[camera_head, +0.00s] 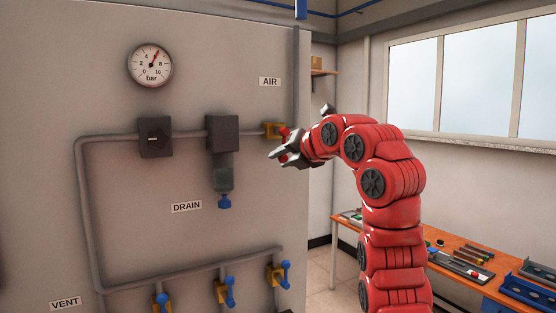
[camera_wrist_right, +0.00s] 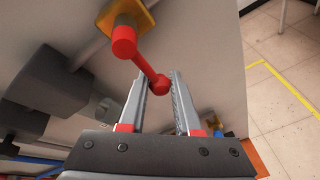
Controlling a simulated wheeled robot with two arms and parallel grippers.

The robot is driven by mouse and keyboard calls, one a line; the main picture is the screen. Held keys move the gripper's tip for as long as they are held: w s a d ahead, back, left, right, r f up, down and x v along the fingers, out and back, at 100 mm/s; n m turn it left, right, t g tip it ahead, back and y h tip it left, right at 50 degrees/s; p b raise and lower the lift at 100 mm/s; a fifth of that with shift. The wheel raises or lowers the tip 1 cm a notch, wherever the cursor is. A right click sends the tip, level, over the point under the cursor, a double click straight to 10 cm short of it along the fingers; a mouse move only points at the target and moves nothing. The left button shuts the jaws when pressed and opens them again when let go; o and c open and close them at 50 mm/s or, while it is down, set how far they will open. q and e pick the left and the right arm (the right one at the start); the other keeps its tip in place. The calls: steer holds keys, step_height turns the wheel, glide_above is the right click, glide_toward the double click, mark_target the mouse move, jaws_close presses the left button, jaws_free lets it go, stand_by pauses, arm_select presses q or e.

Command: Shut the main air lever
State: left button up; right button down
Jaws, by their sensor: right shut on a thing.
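The main air lever (camera_head: 285,131) is red and sits on a yellow valve body (camera_head: 270,130) under the AIR label on the wall panel. In the right wrist view the red lever (camera_wrist_right: 148,64) runs from its pivot to a round knob (camera_wrist_right: 160,85), at an angle to the grey pipe. My right gripper (camera_head: 277,156) is at the lever, and its fingers (camera_wrist_right: 159,82) are shut around the knob end. In the head view my fingers hide much of the lever. My left gripper is not in view.
A pressure gauge (camera_head: 150,65) is at the panel's upper left. A dark regulator block (camera_head: 222,134) hangs left of the valve. Several blue-handled valves sit lower, one of them at the right (camera_head: 286,275). An orange workbench (camera_head: 455,253) with tools stands at the right.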

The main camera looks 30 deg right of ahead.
steer(key=shift+d+f+n, duration=0.15)
steer(key=shift+d+n, duration=0.1)
steer(key=shift+n, duration=0.05)
stand_by(0.4)
steer(key=c, duration=0.6)
jaws_free()
steer(key=shift+d, duration=0.1)
steer(key=shift+s, duration=0.15)
